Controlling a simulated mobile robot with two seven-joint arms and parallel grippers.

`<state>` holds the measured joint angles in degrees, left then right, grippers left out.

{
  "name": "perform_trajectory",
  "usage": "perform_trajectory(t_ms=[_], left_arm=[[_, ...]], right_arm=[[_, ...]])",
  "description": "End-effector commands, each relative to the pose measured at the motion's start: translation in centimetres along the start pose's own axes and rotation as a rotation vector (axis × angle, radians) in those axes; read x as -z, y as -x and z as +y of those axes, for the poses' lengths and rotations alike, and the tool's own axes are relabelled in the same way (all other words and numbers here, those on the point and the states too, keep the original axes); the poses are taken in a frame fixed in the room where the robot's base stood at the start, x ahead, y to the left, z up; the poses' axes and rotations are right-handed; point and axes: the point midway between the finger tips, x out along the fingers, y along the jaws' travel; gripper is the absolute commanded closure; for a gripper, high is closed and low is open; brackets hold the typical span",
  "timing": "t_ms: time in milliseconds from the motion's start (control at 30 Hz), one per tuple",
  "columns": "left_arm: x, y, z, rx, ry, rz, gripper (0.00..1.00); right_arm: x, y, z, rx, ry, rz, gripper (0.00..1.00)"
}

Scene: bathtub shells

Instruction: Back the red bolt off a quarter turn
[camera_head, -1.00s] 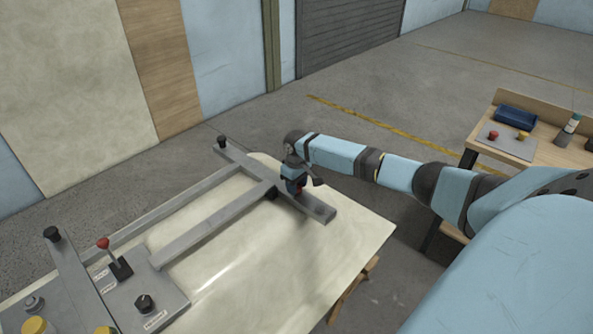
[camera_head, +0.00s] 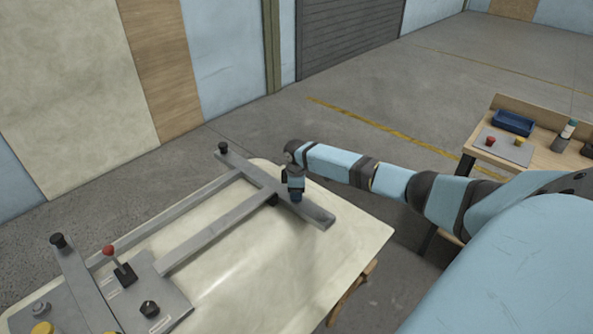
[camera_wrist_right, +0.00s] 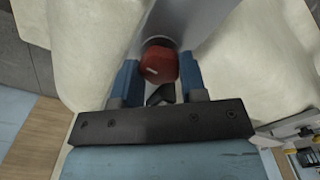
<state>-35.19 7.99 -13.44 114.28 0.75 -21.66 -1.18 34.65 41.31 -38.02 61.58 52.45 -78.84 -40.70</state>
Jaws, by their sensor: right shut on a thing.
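The red bolt (camera_wrist_right: 159,65) has a faceted head with a short pale mark on it. It sits on a grey metal bar (camera_wrist_right: 185,22) in the right wrist view. My right gripper (camera_wrist_right: 160,72) is shut on the bolt, with one blue finger on each side of its head. In the head view my right gripper (camera_head: 296,196) points down at the crossbar (camera_head: 260,178) of the frame, and the bolt is hidden there. My left gripper is not in view.
The frame lies on a pale panel (camera_head: 290,265). At lower left are a red-knobbed lever (camera_head: 110,252), black knobs and a yellow part (camera_head: 42,328). A side bench (camera_head: 545,158) at right holds a blue bin (camera_head: 513,122) and a bottle (camera_head: 568,129).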

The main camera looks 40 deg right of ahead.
Motion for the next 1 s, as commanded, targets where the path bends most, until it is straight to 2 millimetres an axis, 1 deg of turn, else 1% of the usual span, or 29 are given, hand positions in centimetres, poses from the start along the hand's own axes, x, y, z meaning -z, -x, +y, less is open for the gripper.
perform_trajectory(t_ms=[533,567,600,667,900,1000], left_arm=[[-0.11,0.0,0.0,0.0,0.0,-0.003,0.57],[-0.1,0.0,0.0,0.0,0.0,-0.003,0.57],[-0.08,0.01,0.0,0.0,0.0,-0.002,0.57],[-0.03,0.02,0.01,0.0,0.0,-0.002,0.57],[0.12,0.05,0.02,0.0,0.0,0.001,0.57],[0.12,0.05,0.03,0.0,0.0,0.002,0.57]], right_arm=[[0.11,0.17,0.1,-0.003,0.026,0.004,0.85],[0.12,0.17,0.1,-0.003,0.026,0.004,0.59],[0.11,0.17,0.09,-0.003,0.026,0.004,0.5],[0.1,0.15,0.07,-0.002,0.026,0.004,0.36],[0.06,0.08,0.03,-0.001,0.026,0.002,0.36],[0.05,0.4,0.04,-0.001,0.026,0.002,0.36]])
